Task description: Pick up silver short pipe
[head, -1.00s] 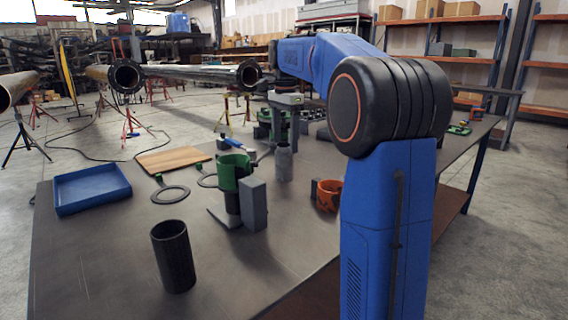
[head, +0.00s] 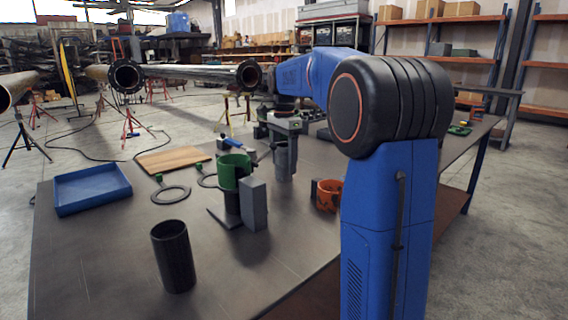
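The silver short pipe (head: 283,164) is a small grey cylinder standing upright on the table, right of the green clamp. My gripper (head: 285,152) points down at the pipe, with its fingers at the pipe's upper part. The fingers and pipe overlap in similar greys, so I cannot tell whether the fingers touch it or how far apart they are.
A green clamp on a grey stand (head: 237,187) is left of the pipe, and an orange ring-shaped part (head: 328,196) is to the right. A black pipe (head: 173,257) stands in front. A blue tray (head: 92,190) and wooden board (head: 173,160) lie left.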

